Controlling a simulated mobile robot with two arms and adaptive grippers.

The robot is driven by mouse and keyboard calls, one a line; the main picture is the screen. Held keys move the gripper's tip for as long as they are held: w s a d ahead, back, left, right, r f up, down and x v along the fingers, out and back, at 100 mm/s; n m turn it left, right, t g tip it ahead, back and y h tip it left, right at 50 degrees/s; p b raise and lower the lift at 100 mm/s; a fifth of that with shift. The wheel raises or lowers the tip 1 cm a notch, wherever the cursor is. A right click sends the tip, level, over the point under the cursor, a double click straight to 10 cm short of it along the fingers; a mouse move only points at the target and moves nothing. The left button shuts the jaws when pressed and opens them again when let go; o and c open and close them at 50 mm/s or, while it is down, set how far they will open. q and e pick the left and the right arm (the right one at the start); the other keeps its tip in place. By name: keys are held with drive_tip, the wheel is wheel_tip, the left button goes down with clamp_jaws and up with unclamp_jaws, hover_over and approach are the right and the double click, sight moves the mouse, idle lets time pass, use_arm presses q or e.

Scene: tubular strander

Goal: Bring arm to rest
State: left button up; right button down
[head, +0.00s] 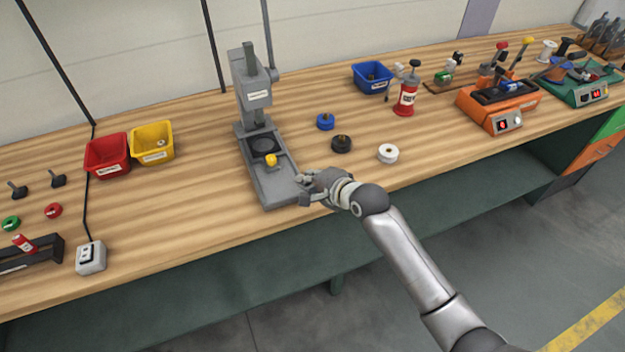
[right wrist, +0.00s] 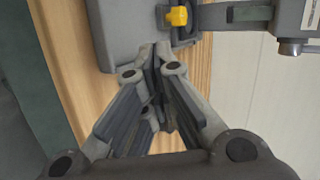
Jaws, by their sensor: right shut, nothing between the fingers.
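My right gripper (head: 306,190) is at the right front edge of the grey press (head: 278,188), near the front of the bench. In the right wrist view the fingers (right wrist: 156,55) are closed together with nothing between them. The press base (right wrist: 120,35) lies just beyond the fingertips there; I cannot tell whether they touch it. A yellow knob (head: 271,160) sits on the press base, and the knob also shows in the right wrist view (right wrist: 177,16). My left gripper is in neither view.
The wooden bench (head: 190,215) carries red (head: 108,155) and yellow (head: 152,143) bins to the left. Blue (head: 325,121), black (head: 341,144) and white (head: 388,153) spools stand right of the press. An orange device (head: 498,107) is farther right. Open floor (head: 530,260) lies in front.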

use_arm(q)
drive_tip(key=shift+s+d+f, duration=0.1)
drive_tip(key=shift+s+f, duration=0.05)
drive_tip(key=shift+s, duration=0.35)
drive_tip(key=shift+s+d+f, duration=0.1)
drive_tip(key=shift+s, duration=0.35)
use_arm(e)
drive_tip(key=shift+v, duration=0.85)
